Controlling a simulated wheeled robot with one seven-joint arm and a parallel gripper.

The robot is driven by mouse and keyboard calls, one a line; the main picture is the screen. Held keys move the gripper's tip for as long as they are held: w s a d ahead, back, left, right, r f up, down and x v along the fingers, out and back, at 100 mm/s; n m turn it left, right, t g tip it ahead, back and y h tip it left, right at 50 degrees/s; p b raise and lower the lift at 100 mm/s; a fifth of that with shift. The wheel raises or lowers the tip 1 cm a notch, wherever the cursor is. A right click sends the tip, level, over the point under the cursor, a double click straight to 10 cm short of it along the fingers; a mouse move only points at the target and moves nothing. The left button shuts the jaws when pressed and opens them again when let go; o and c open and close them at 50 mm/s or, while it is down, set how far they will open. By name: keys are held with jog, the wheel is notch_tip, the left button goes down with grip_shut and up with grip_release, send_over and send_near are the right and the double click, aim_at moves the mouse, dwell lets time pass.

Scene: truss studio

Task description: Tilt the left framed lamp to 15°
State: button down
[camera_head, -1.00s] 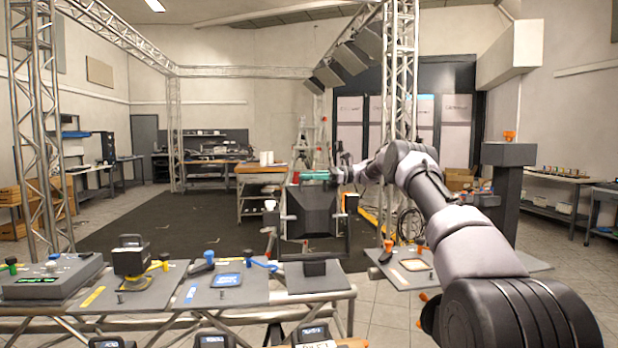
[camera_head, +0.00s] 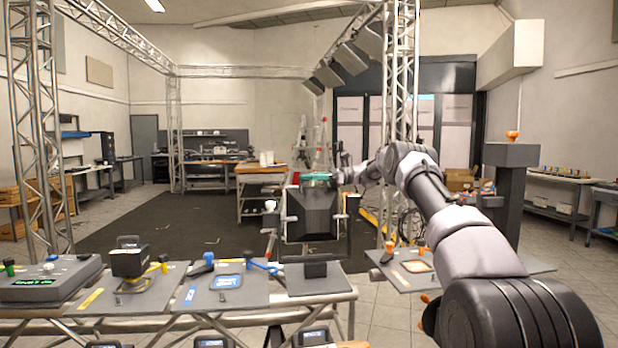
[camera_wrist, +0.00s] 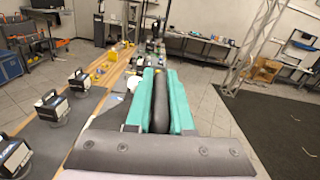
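A large dark lamp head (camera_head: 312,212) sits in an upright frame at the centre of the head view, with a dark base plate under it. My gripper (camera_head: 319,180) has teal fingers and is at the top edge of this lamp. In the wrist view my gripper (camera_wrist: 160,78) has its teal fingers on both sides of a dark rounded bar (camera_wrist: 161,102), apparently touching it. The bar seems to be part of the lamp; its join to the lamp is hidden. A smaller black lamp (camera_head: 129,262) with a handle stands on a plate at the left.
A grey console (camera_head: 50,280) with a lit green display and plates with coloured knobs line the front bench. A dark pedestal (camera_head: 508,190) with an orange knob stands at the right. Several small black lamps (camera_wrist: 80,90) stand left of my gripper in the wrist view.

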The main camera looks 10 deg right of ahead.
jog(key=shift+w+f+m, duration=0.35)
jog(key=shift+w+m, duration=0.05)
jog(key=shift+w, duration=0.35)
jog(key=shift+w+d+f+m, duration=0.1)
jog(key=shift+w+f+m, duration=0.1)
jog(key=shift+w+m, duration=0.35)
jog(key=shift+s, duration=0.1)
jog(key=c, duration=0.8)
grip_release()
jog(key=shift+c, duration=0.2)
